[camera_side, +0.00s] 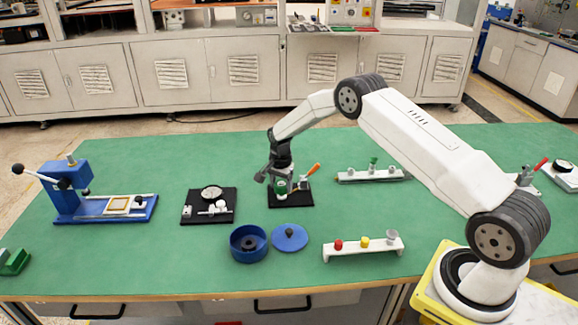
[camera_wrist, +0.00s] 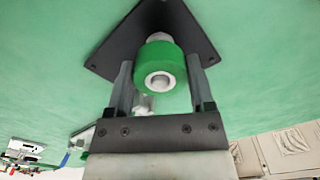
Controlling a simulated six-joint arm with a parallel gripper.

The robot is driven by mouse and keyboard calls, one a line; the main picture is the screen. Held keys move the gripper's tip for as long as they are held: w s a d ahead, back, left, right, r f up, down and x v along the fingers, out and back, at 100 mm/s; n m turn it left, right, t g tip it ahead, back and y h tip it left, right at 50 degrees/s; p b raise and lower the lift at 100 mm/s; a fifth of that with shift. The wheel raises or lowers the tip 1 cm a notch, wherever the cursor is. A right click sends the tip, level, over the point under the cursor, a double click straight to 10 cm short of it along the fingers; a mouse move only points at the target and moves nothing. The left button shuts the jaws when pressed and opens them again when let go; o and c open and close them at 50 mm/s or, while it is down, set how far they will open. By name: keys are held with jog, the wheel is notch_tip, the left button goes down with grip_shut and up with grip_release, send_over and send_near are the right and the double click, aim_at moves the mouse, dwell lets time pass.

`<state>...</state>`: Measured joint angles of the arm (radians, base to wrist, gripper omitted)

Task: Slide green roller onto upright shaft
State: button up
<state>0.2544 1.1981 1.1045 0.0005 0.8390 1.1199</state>
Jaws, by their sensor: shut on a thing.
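The green roller (camera_side: 281,187) has a white core and sits between the fingers of my gripper (camera_side: 279,183), low over a black base plate (camera_side: 298,201). In the wrist view, the roller (camera_wrist: 157,55) is gripped from both sides by my gripper (camera_wrist: 160,70), with its white, hollow-looking end facing the camera. A pale cylindrical piece (camera_wrist: 157,37) shows beyond the roller, against the black plate (camera_wrist: 120,50); it may be the upright shaft. Whether the roller is around it cannot be told, as the roller and fingers hide the join.
An orange-handled clamp (camera_side: 312,170) stands close to my gripper. Nearby are a black plate with a dial gauge (camera_side: 211,193), a blue round container (camera_side: 248,244), its lid (camera_side: 289,238), a white rack with coloured pieces (camera_side: 363,246) and a rear rail (camera_side: 370,176). A blue press (camera_side: 75,190) stands left.

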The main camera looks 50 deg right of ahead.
jog(key=shift+f, duration=0.9)
jog(key=o, duration=1.2)
jog(key=shift+o, duration=0.2)
jog(key=shift+r, duration=3.9)
